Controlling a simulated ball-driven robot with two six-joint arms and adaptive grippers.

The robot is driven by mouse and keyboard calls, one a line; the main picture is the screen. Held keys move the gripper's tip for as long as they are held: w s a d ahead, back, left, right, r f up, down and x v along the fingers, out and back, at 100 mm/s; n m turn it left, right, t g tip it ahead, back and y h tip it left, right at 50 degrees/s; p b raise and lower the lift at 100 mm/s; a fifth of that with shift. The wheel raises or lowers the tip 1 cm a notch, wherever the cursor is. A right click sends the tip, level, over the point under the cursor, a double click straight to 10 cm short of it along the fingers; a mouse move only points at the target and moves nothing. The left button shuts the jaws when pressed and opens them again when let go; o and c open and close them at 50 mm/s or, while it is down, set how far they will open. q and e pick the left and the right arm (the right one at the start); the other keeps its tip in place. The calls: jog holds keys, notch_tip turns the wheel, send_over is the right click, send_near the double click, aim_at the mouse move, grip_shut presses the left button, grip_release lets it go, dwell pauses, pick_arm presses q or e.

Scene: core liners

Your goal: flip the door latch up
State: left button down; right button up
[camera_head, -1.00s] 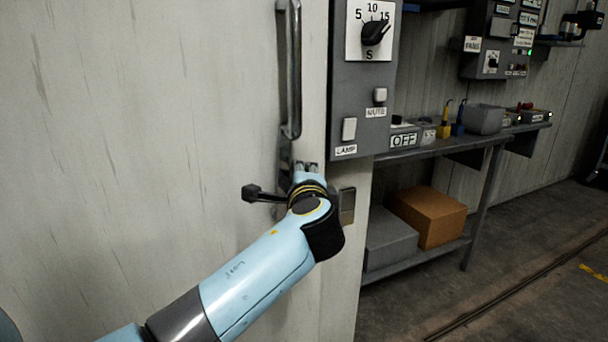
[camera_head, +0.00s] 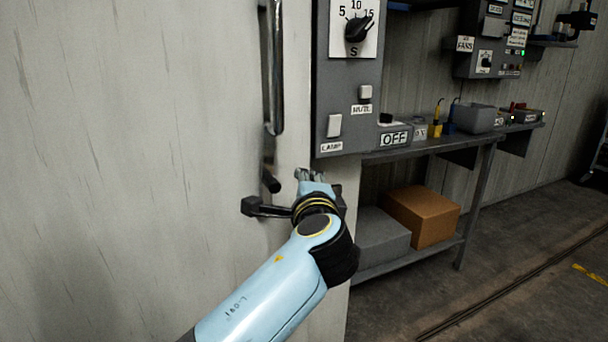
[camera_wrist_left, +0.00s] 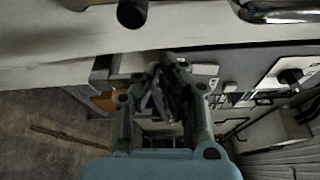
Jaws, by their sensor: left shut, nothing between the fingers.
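The door (camera_head: 120,150) is a pale, streaked panel filling the left of the head view. Below its long metal pull handle (camera_head: 276,70) a dark, round-ended lever (camera_head: 270,182), apparently the latch, sticks out and points downward. Its black round end also shows at the top of the wrist view (camera_wrist_left: 132,13), with part of the handle (camera_wrist_left: 280,11). My left gripper (camera_head: 306,174) is shut and empty, just right of the lever in the head view. I cannot tell whether they touch. In the wrist view its fingertips (camera_wrist_left: 167,62) meet below the lever end. My right gripper is not in view.
A grey control box (camera_head: 345,95) with a dial and switches hangs just above and right of the gripper. Further right, a metal shelf (camera_head: 425,147) carries small items, with a cardboard box (camera_head: 422,215) underneath. Open floor (camera_head: 500,290) lies at the lower right.

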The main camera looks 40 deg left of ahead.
pick_arm(q)
jog(key=shift+v, duration=1.5)
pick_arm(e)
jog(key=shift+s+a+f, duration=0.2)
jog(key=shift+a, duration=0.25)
